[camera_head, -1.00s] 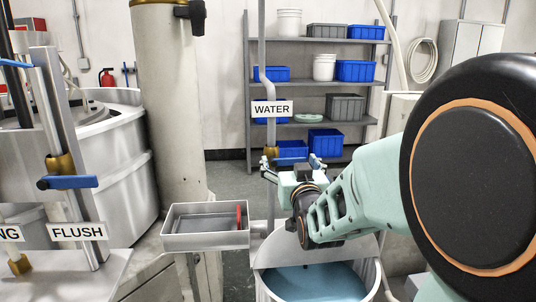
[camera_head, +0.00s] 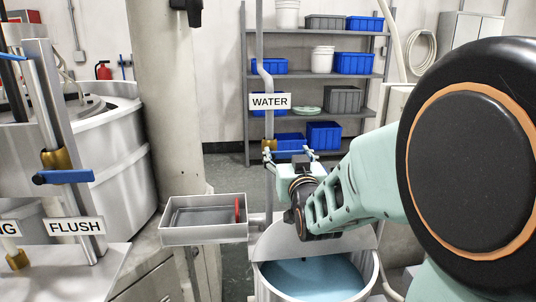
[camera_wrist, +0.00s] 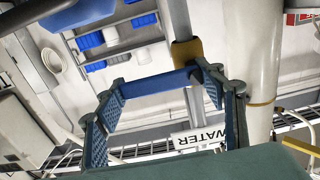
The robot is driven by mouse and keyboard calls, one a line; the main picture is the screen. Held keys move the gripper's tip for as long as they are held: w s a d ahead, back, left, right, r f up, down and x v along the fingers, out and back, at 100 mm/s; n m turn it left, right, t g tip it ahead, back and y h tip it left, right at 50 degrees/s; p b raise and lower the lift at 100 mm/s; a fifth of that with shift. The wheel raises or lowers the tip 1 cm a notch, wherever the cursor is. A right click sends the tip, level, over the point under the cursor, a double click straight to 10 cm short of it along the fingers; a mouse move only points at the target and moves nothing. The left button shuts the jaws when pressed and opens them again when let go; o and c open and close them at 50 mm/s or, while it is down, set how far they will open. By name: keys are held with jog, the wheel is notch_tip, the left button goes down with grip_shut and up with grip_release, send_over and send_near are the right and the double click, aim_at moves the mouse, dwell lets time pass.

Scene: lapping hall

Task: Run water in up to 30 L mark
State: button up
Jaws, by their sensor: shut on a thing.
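My gripper (camera_head: 289,156) is at the water pipe under the WATER sign (camera_head: 269,101). It is shut on the blue valve lever (camera_wrist: 160,85), which spans between the fingertips in the wrist view. The lever joins a brass valve body (camera_wrist: 186,52) on the grey pipe; the brass also shows in the head view (camera_head: 268,145). Below my arm stands a pale round tub (camera_head: 374,280) with blue water (camera_head: 315,280) in it. A half cover and my arm hide part of its inside. I cannot make out a 30 L mark.
A grey metal tray (camera_head: 205,234) with a red item stands left of the tub. A FLUSH sign (camera_head: 75,227) and another blue lever (camera_head: 63,177) are at the left, before a large round machine (camera_head: 120,160). Shelves (camera_head: 316,78) with bins stand behind.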

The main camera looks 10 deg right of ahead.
jog(key=shift+r+n+b, duration=0.2)
jog(key=shift+n+b, duration=0.7)
jog(key=shift+b, duration=0.35)
jog(key=shift+a+r+n+b, duration=0.15)
jog(key=shift+r+n+b, duration=0.45)
jog(key=shift+n, duration=0.4)
jog(key=shift+f, duration=0.1)
jog(key=o, duration=1.7)
